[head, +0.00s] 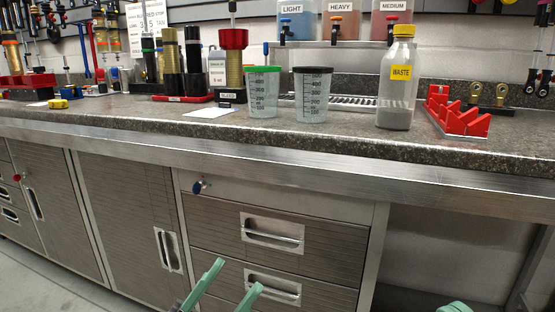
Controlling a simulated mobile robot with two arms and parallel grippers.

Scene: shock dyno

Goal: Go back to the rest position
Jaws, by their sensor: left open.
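My left gripper (239,275) shows at the bottom edge, left of centre, in the head view. Its two green fingers are spread apart with nothing between them. They are in front of the drawers, below the bench top and apart from everything on it. A small rounded green piece (455,307), likely part of my right gripper, just shows at the bottom right. The rest of it is cut off by the frame, so its opening is hidden.
A speckled bench top (330,138) has a metal front edge. It carries a green-rimmed cup (263,95), a black-rimmed cup (312,97), a waste bottle (397,85) and a red rack (458,115). Below are drawers (270,232) and cabinet doors (120,215).

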